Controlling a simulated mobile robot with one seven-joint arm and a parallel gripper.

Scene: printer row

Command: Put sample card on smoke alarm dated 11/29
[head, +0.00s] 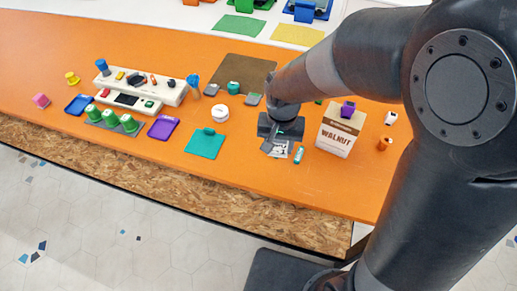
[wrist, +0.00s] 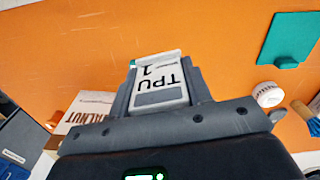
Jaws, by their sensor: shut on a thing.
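My gripper (wrist: 160,90) is shut on a grey and white sample card (wrist: 160,92) marked "TPU 1", which sits between the two fingers in the wrist view. In the head view my gripper (head: 279,143) is low over the front part of the orange table, left of the walnut box. A round white thing that looks like a smoke alarm (head: 219,112) stands to the left of my gripper, behind a teal mat. It also shows at the right of the wrist view (wrist: 268,94). No date on it is legible.
The walnut box (head: 336,133) with a purple thing on top stands right of my gripper. A small teal and white tube (head: 298,155) is close by. The table's front edge is bare.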

